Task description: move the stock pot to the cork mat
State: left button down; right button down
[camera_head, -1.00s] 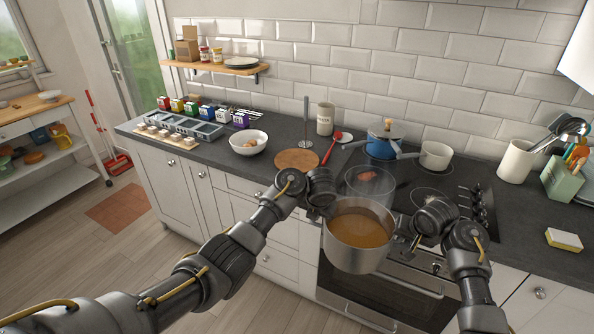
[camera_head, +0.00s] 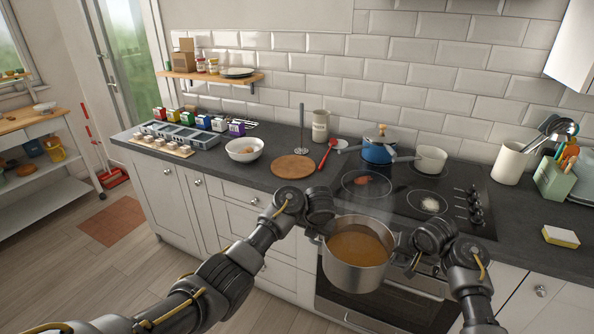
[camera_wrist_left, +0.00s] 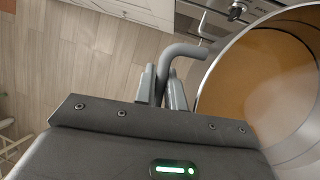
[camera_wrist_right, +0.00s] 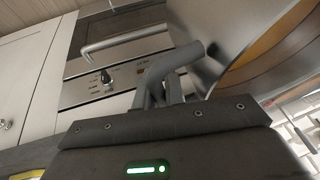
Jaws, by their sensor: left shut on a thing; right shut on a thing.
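The stock pot (camera_head: 355,275) is a steel pot with orange-brown soup in it. It is held in the air in front of the oven, level as far as I can see. My left gripper (camera_head: 317,236) is shut on its left handle, which also shows in the left wrist view (camera_wrist_left: 183,52). My right gripper (camera_head: 412,262) is shut on its right handle, which also shows in the right wrist view (camera_wrist_right: 172,66). The cork mat (camera_head: 293,168) is a round brown disc, bare, lying on the worktop left of the hob.
On the hob stand a blue pan (camera_head: 379,150) and a white pot (camera_head: 431,159). A red spoon (camera_head: 328,154), a cream canister (camera_head: 320,126) and an upright utensil (camera_head: 301,130) are near the mat. A white bowl (camera_head: 245,150) stands left of it. A sponge (camera_head: 561,237) lies at right.

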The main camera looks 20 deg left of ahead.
aim_at(292, 166)
jog(key=k, duration=1.2)
jog(key=u, duration=0.25)
jog(key=i, duration=0.3)
jog(key=u, duration=0.75)
jog(key=i, duration=1.35)
jog(key=z, duration=0.75)
